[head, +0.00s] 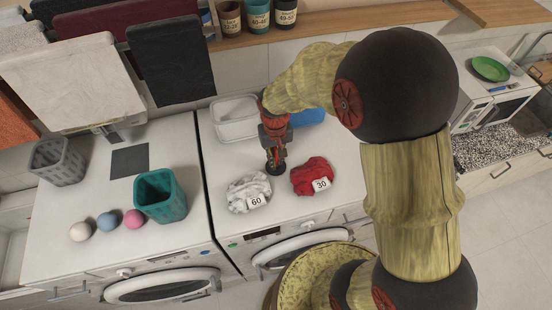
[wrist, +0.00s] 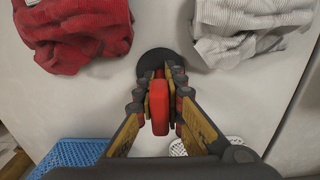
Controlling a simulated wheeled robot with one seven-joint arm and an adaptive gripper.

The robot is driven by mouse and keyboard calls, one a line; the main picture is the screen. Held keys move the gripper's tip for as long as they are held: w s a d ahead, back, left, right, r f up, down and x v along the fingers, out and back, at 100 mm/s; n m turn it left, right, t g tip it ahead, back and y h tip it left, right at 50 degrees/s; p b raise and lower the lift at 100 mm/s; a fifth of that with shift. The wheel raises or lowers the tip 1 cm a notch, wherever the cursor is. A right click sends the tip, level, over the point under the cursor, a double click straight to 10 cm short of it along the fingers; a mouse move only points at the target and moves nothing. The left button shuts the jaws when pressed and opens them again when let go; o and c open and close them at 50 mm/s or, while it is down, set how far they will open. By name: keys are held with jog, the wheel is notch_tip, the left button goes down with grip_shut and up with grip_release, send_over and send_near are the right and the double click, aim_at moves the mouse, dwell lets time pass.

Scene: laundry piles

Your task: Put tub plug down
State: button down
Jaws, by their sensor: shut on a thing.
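My gripper (head: 275,155) points down over the top of the right washing machine (head: 325,145). It is shut on the tub plug, a dark round disc (head: 276,169), between and behind two small cloth piles. In the wrist view the plug (wrist: 158,60) shows just beyond my fingertips (wrist: 160,75), lying flat and round. A red piece (wrist: 159,105) sits between the fingers; I cannot tell whether it belongs to the gripper. The plug is at or close above the white surface; I cannot tell if it touches.
A white-grey cloth pile (head: 247,190) tagged 60 and a red pile (head: 312,175) tagged 30 stand close by. Behind are a white basket (head: 235,118) and a blue basket (head: 308,117). A teal bin (head: 161,195) stands on the left machine. The front-left corner of the right machine's top is clear.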

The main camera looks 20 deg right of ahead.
jog(key=shift+f, duration=0.2)
jog(key=c, duration=2)
grip_release()
jog(key=shift+o, duration=0.5)
jog(key=shift+r, duration=0.15)
